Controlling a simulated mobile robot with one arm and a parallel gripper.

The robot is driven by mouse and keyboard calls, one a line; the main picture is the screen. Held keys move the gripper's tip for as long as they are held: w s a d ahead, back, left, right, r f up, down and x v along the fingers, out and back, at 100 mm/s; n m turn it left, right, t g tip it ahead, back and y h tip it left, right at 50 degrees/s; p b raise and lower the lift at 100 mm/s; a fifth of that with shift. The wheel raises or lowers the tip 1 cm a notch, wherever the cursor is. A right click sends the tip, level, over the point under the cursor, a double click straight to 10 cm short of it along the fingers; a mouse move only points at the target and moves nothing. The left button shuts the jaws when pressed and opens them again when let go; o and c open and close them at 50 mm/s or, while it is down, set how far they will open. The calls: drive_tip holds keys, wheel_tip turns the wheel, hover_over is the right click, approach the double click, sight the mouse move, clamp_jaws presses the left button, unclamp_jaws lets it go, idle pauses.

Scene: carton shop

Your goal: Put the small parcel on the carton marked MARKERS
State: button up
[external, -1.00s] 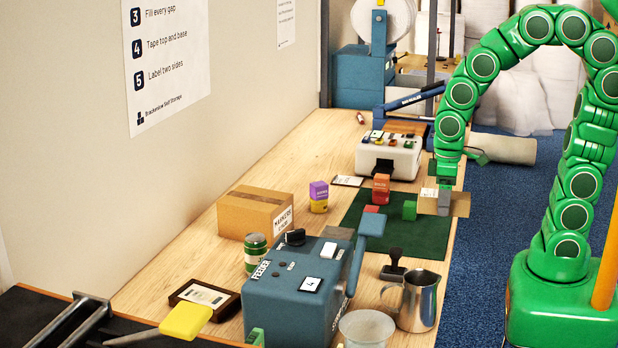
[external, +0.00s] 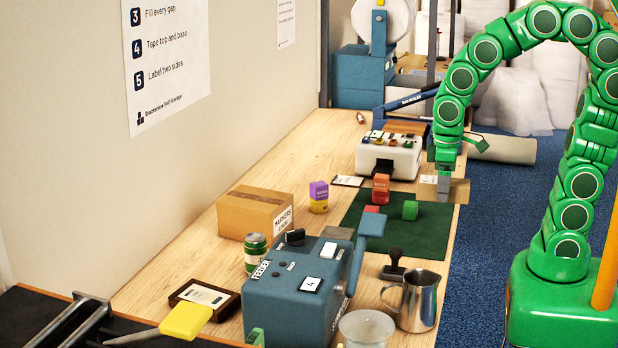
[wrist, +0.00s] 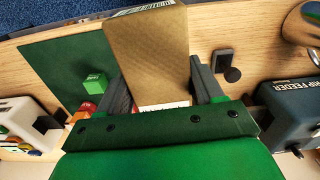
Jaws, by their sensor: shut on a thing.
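The small parcel (external: 459,191) is a flat brown box, held by my gripper (external: 443,188) over the right edge of the bench. In the wrist view the parcel (wrist: 147,50) sits between the two dark fingers of my gripper (wrist: 160,88), with printing on its far end and a white and red label near the palm. The carton marked MARKERS (external: 250,213) is a closed brown box with tape along its top and a white label. It stands on the bench by the wall, well to the left of my gripper. Its top is bare.
A green mat (external: 420,235) lies below the parcel, bearing a green block (external: 410,210) and red boxes (external: 380,188). A purple and yellow stack (external: 318,197) stands just right of the carton. A green can (external: 256,252) and blue feeder (external: 300,285) stand in front.

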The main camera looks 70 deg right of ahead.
drive_tip(key=w+r, duration=0.3)
drive_tip(key=w, duration=0.5)
drive_tip(key=w+r, duration=0.2)
drive_tip(key=w, duration=0.6)
hover_over(265, 199)
drive_tip(key=s, duration=0.1)
drive_tip(key=shift+m, duration=0.3)
drive_tip(key=f, duration=0.5)
drive_tip(key=shift+s+d+f, duration=0.1)
drive_tip(key=shift+s+f, duration=0.1)
drive_tip(key=shift+f, duration=0.05)
drive_tip(key=shift+w+f, duration=0.4)
drive_tip(key=shift+w+f, duration=0.25)
drive_tip(key=shift+f, duration=1.55)
drive_tip(key=shift+f, duration=0.15)
